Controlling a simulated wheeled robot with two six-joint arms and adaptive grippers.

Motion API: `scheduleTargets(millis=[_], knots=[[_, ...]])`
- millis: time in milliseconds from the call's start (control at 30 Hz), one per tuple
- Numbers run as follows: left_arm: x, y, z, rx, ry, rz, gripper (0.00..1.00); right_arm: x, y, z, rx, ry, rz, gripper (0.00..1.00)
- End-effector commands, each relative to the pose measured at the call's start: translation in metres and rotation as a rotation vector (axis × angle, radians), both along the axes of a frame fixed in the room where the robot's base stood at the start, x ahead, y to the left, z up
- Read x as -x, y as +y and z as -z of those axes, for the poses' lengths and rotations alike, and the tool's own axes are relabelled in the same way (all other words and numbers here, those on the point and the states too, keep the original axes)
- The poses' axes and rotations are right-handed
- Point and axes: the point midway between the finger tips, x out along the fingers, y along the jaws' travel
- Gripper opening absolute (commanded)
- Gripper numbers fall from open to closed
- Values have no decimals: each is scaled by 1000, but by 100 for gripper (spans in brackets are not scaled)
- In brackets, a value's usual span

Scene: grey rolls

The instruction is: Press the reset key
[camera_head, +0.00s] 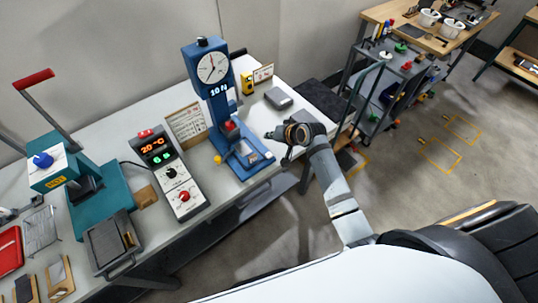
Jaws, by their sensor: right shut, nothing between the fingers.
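A grey control box (178,183) lies on the bench with a red 20 °C readout, a green readout, a black knob (171,172), a red knob (184,196) and a red part (146,133) at its top end. A blue test stand (220,106) with a round dial (212,67) marked 10 N stands right of it, with a red part (231,127) low on its column. I cannot tell which of these is the reset key. My right gripper (270,135) is shut and empty, just right of the stand, apart from it. My left gripper is out of view.
The white bench (120,128) also holds a teal press (100,192) with a red-handled lever, a placard (187,123) and a grey device (279,98). A tool cart (384,88) and wooden table (410,28) stand back right. Open floor lies at right.

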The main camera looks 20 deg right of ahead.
Motion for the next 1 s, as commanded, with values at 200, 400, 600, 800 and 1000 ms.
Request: scheduleTargets(millis=[200, 400, 600, 800, 1000], knots=[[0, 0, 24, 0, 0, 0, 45, 0, 0, 24, 1, 0, 1, 0], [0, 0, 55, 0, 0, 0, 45, 0, 0, 52, 1, 0, 0, 0], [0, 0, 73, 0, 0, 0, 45, 0, 0, 75, 1, 1, 0, 0], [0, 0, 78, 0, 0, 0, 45, 0, 0, 86, 1, 0, -1, 0], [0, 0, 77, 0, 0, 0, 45, 0, 0, 86, 1, 0, -1, 0]])
